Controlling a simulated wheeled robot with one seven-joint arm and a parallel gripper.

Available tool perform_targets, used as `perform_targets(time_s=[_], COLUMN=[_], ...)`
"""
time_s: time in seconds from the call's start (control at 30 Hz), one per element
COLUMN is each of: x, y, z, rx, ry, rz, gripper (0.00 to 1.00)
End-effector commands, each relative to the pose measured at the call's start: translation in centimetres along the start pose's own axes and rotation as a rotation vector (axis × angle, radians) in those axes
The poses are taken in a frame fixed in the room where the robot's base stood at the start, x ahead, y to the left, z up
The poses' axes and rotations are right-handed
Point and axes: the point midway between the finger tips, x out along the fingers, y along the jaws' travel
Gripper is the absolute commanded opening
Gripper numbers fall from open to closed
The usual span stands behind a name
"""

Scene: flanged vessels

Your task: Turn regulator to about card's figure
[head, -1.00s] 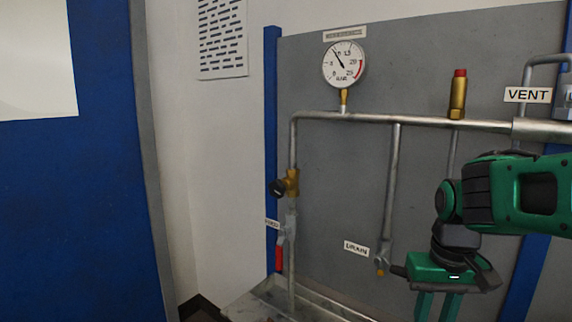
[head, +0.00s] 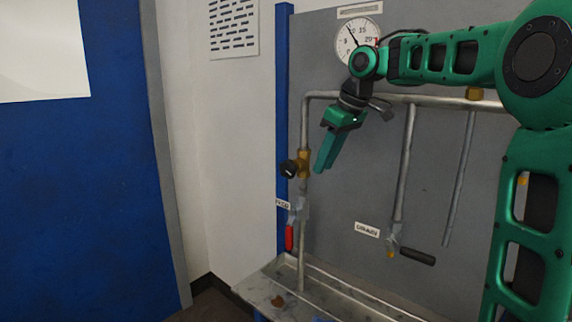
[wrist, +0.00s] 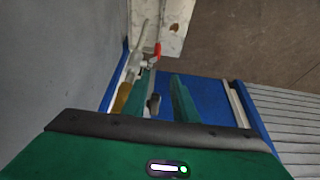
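The regulator (head: 302,164) is a brass body with a black knob (head: 288,168) on the left vertical pipe. In the wrist view its brass (wrist: 122,98) shows left of the fingers, and the dark knob (wrist: 153,104) shows between them, beyond. My gripper (head: 322,170) is just right of the regulator, fingers pointing down; the wrist view shows its fingers (wrist: 164,80) apart and empty. The round gauge (head: 350,45) is partly hidden by my arm; its needle points up and left.
A red-handled valve (head: 289,237) sits below the regulator; its red handle shows in the wrist view (wrist: 157,52). The drain valve (head: 415,256) with a dark handle is lower right. A blue post (head: 283,110) stands close left of the pipe. A metal ledge (head: 262,290) lies below.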

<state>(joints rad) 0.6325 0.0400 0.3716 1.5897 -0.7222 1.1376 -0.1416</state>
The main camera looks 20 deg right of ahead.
Motion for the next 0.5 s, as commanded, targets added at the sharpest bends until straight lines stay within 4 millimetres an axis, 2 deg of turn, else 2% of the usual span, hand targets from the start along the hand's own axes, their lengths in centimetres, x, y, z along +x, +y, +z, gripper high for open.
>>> perform_targets(time_s=[0.17, 0.5], x=[1.0, 3.3], y=[-0.1, -0.1], z=[-2.1, -7.8], rx=[-0.002, -0.002], ry=[0.000, 0.000], rz=[-0.003, -0.002], gripper=[0.26, 0.26])
